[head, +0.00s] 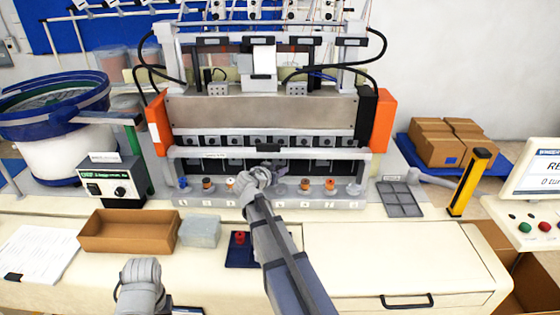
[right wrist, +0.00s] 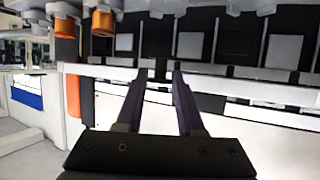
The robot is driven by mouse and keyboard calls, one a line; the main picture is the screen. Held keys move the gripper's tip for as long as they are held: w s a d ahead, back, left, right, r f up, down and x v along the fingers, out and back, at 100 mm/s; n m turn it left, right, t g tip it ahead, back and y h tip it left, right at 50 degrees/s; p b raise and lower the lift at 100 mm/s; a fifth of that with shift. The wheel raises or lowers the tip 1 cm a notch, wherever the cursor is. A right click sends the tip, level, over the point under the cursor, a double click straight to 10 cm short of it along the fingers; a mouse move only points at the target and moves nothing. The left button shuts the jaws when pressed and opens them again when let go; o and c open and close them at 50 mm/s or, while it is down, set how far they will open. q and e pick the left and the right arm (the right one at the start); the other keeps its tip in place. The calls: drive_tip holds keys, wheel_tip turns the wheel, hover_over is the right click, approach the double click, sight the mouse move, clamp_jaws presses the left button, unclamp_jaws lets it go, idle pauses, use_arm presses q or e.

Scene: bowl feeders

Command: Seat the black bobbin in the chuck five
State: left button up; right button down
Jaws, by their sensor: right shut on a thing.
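My right gripper (head: 262,178) is at the front rail of the machine, over the middle of the row of chucks. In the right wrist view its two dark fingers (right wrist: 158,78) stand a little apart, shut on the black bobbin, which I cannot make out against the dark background. The hand hides part of the row in the head view, and I cannot tell how the bobbin sits relative to chuck five. My left gripper (head: 140,275) is low at the front left, and its fingers do not show clearly.
Orange-brown bobbins (head: 207,184) stand on the rail, and two orange ones (right wrist: 103,22) show in the right wrist view. A red bobbin (head: 240,237) sits on a dark blue tray. A brown box (head: 128,245) and grey tray (head: 400,200) flank the rail. The front right tabletop is clear.

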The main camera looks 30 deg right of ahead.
sight(279, 191)
use_arm(q)
wheel_tip(279, 191, down, 5)
drive_tip(key=b, duration=0.5)
drive_tip(key=shift+r+b, duration=0.2)
drive_tip(key=shift+b, duration=0.1)
use_arm(e)
drive_tip(key=f, duration=0.4)
drive_tip(key=shift+s+f, duration=0.2)
drive_tip(key=shift+f, duration=0.1)
use_arm(q)
drive_tip(key=shift+f+b, duration=0.6)
drive_tip(key=shift+f, duration=0.05)
use_arm(e)
drive_tip(key=shift+f, duration=0.6)
drive_tip(key=c, duration=0.8)
unclamp_jaws()
use_arm(q)
drive_tip(key=shift+r, duration=0.1)
wheel_tip(279, 191, up, 4)
drive_tip(key=p, duration=0.4)
drive_tip(key=shift+r, duration=0.1)
use_arm(e)
drive_tip(key=v, duration=1.1)
drive_tip(key=shift+s, duration=0.15)
